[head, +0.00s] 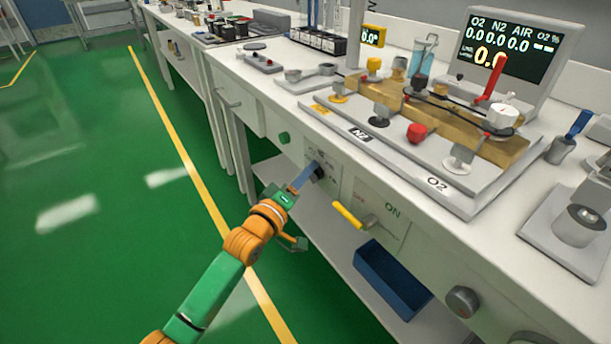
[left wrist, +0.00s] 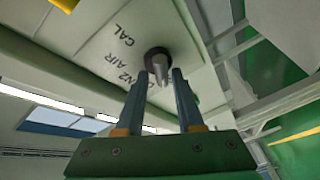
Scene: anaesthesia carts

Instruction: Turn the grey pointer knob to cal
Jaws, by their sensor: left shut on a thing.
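The grey pointer knob (left wrist: 160,68) has a dark round base on a light panel under the bench top. In the head view the knob (head: 319,172) is partly covered by my left gripper (head: 309,174). In the left wrist view my left gripper (left wrist: 162,78) has one finger on each side of the knob and is shut on it. The labels CAL, AIR and N2 show beside the knob in that view; another mark is partly hidden by a finger. I cannot tell which label the pointer faces. My right gripper is not in view.
A yellow lever (head: 348,214) sticks out of the panel to the right, near an ON label. A blue bin (head: 392,281) is on the lower shelf. The green floor (head: 90,200) left of the bench is clear.

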